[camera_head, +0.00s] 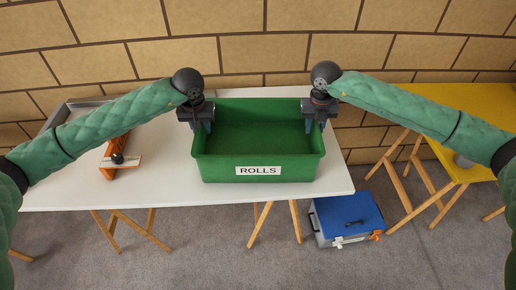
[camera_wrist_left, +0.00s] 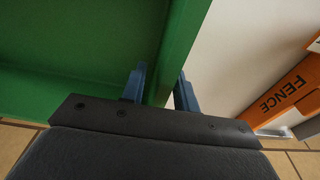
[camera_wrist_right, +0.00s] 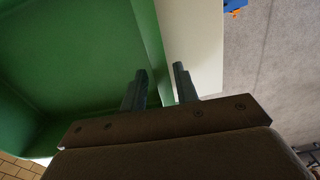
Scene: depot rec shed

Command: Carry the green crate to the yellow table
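The green crate (camera_head: 258,146), labelled ROLLS, is upright over the right part of the white table (camera_head: 100,190). I cannot tell whether its bottom touches the tabletop. It looks empty. My left gripper (camera_head: 195,122) is at its left wall, one finger inside and one outside; the left wrist view shows the fingers (camera_wrist_left: 160,88) close against the wall. My right gripper (camera_head: 317,122) holds the right wall the same way, and its fingers (camera_wrist_right: 160,82) show in the right wrist view. The yellow table (camera_head: 440,110) stands at the right, its top partly hidden by my right arm.
A cool box with a blue lid (camera_head: 346,214) stands on the floor between the tables. A grey object (camera_head: 462,160) is at the yellow table's front edge. Open carpet lies in front.

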